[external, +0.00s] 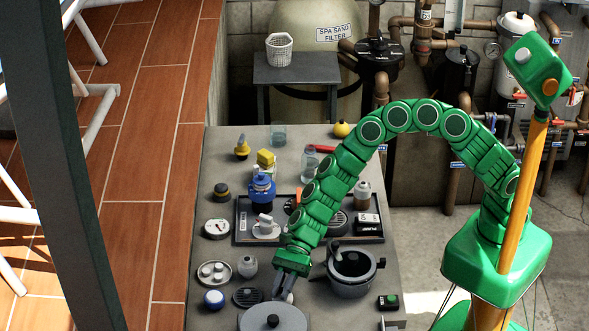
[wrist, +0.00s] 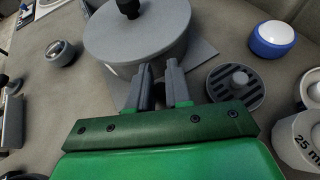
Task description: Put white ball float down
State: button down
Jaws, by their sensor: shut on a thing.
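My gripper (wrist: 160,72) points down at the front of the grey table, and its fingers (external: 284,292) are nearly together. The fingertips meet the near side of a round grey lid-like piece (wrist: 150,38) with a black knob, which also shows at the bottom of the external view (external: 262,322). They appear shut on its edge; the contact is partly hidden. No white ball shows between the fingers. A white dome in a blue ring (wrist: 272,36) stands apart from the gripper, and also shows in the external view (external: 214,297).
A round slotted grate (wrist: 222,94) lies beside the fingers. A whitish rounded piece (external: 249,266) and a grey pot (external: 350,288) stand nearby. A dark tray (external: 242,237) with several parts lies farther back. Bare table shows between pieces; its left edge borders orange tiles (external: 165,190).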

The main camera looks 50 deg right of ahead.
jog(key=c, duration=1.1)
grip_release()
jog(key=shift+o, duration=0.2)
jog(key=shift+w+d+r, duration=0.2)
jog(key=shift+d+r, duration=0.05)
jog(key=shift+d, duration=0.15)
jog(key=v, duration=1.1)
jog(key=shift+s, duration=0.1)
